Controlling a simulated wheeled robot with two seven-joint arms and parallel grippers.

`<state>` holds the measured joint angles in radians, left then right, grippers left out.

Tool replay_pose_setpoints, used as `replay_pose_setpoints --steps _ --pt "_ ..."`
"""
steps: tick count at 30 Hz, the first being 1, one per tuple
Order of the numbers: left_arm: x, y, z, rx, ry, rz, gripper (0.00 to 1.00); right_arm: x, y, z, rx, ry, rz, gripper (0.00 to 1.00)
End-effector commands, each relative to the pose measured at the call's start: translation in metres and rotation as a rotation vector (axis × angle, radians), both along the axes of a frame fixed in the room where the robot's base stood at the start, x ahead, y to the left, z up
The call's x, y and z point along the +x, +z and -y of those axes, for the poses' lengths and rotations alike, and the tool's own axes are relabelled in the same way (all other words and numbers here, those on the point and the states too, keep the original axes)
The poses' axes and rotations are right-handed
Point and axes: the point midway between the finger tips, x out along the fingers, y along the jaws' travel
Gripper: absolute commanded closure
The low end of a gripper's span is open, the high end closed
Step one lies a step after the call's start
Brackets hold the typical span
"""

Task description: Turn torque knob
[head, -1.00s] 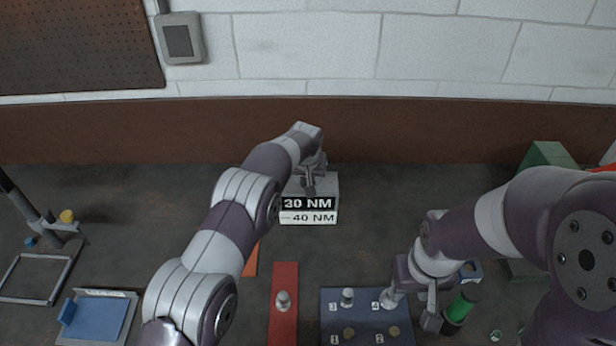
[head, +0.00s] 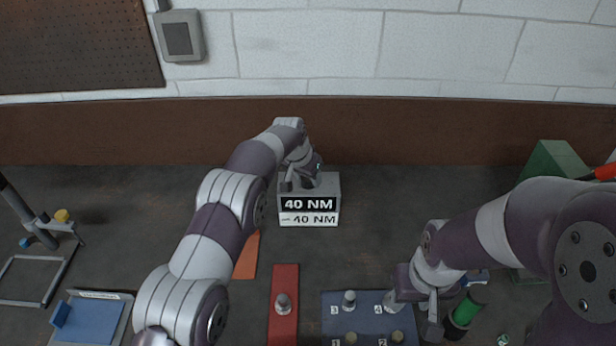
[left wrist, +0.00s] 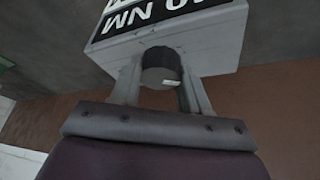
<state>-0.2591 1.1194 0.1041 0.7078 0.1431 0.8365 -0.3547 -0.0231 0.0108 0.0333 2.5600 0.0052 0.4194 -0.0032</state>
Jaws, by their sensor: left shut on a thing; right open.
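The grey torque box (head: 331,190) stands on the bench near the back wall. Its black display (head: 308,204) reads 40 NM, above a white label (head: 308,219) that also reads 40 NM. My left gripper (head: 304,182) is on top of the box, shut on the dark torque knob. In the left wrist view the knob (left wrist: 161,66) sits between the two fingers of my left gripper (left wrist: 160,84), with the box (left wrist: 215,50) behind it. My right gripper (head: 412,318) is open over the right side of the blue board with numbered places.
The blue board (head: 365,332) holds several pegs. A red strip (head: 284,312) with a peg lies beside it. A green cylinder (head: 467,308) is right of my right gripper. A blue tray (head: 90,322) and a metal frame stand (head: 38,280) are at the left.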

Motion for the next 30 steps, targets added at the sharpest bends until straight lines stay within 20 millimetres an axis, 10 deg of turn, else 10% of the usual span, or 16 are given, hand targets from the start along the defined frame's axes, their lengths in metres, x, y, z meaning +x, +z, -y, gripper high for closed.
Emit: replay_pose_setpoints --steps 9,10,12,23,30 --pt "0.0 0.001 0.0 0.001 -0.002 0.0 0.85 0.0 0.0 0.0 0.0 0.0 0.0 0.57" --pt "0.0 0.001 0.0 0.001 -0.002 0.0 0.45 0.0 0.0 0.0 0.0 0.0 0.0 0.57" --pt "0.0 0.001 0.0 0.001 -0.002 0.0 0.29 0.0 0.0 0.0 0.0 0.0 0.0 0.57" --pt "-0.001 0.005 -0.001 0.001 -0.001 0.002 0.29 0.0 -0.004 0.0 0.0 0.0 0.0 0.57" --pt "-0.019 0.051 -0.012 -0.001 0.0 0.005 0.29 0.0 -0.026 0.0 0.0 0.0 0.0 0.57"
